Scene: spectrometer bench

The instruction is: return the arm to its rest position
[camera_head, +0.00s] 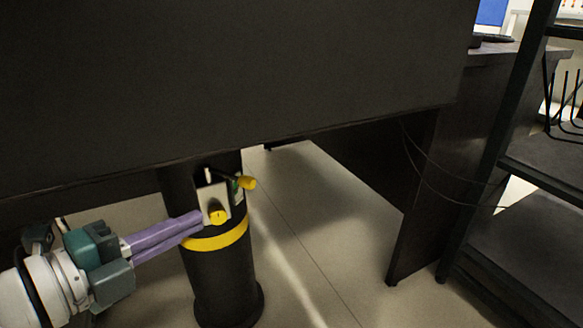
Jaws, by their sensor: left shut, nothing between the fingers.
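My left gripper (199,222) comes in from the lower left, with a white and teal wrist and two purple fingers. The fingers are closed together with nothing seen between them. Their tips point right and overlap, in the picture, the black cylinder (222,285) with a yellow band. I cannot tell whether the tips touch it. My right gripper does not show.
The cylinder carries a pale plate with yellow knobs (218,213). A large dark bench panel (230,70) fills the upper left, above the gripper. A dark shelf rack (530,235) stands at the right. Pale floor (320,235) is open between cylinder and desk side.

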